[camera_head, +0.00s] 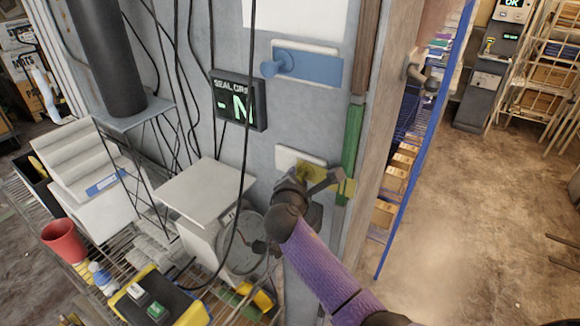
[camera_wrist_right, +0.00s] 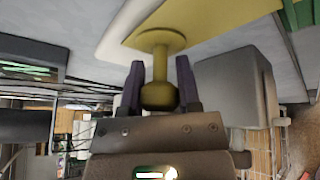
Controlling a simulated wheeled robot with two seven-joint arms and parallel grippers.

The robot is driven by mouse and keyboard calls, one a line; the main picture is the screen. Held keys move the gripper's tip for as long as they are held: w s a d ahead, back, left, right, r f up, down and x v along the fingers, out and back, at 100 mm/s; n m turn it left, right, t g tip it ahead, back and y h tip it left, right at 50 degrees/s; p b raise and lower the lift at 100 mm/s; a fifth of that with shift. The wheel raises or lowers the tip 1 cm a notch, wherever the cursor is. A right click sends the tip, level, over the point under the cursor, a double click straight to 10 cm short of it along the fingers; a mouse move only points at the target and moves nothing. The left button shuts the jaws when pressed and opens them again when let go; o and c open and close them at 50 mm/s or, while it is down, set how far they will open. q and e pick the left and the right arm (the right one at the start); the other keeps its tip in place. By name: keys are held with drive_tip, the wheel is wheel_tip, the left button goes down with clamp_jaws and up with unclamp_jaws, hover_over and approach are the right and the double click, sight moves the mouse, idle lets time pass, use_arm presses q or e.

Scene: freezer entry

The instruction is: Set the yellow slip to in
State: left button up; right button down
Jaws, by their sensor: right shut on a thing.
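The yellow slip (camera_head: 347,187) is a flat yellow plate with a round knob, low on the grey wall panel over a white backing plate (camera_head: 287,156). Its right end reaches past the backing plate to the green strip (camera_head: 352,140). My right gripper (camera_head: 298,182) is at the slip and covers part of it in the head view. In the right wrist view the fingers (camera_wrist_right: 159,76) are shut around the yellow knob (camera_wrist_right: 158,95), and the yellow plate (camera_wrist_right: 205,25) lies beyond. My left gripper is not in view.
A blue slip (camera_head: 315,68) with a knob at its left sits higher on the panel. A dark display (camera_head: 239,101) with green characters hangs left of it. A wire shelf with a red cup (camera_head: 63,240) stands lower left. Cables hang before the panel. Open floor (camera_head: 470,220) lies right.

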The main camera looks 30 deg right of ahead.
drive_tip(key=shift+d+r, duration=0.1)
drive_tip(key=shift+d, duration=0.05)
drive_tip(key=shift+c, duration=1.9)
unclamp_jaws()
drive_tip(key=shift+s, duration=0.1)
drive_tip(key=shift+o, duration=0.4)
drive_tip(key=shift+d, duration=0.1)
drive_tip(key=v, duration=1)
drive_tip(key=shift+a, duration=0.2)
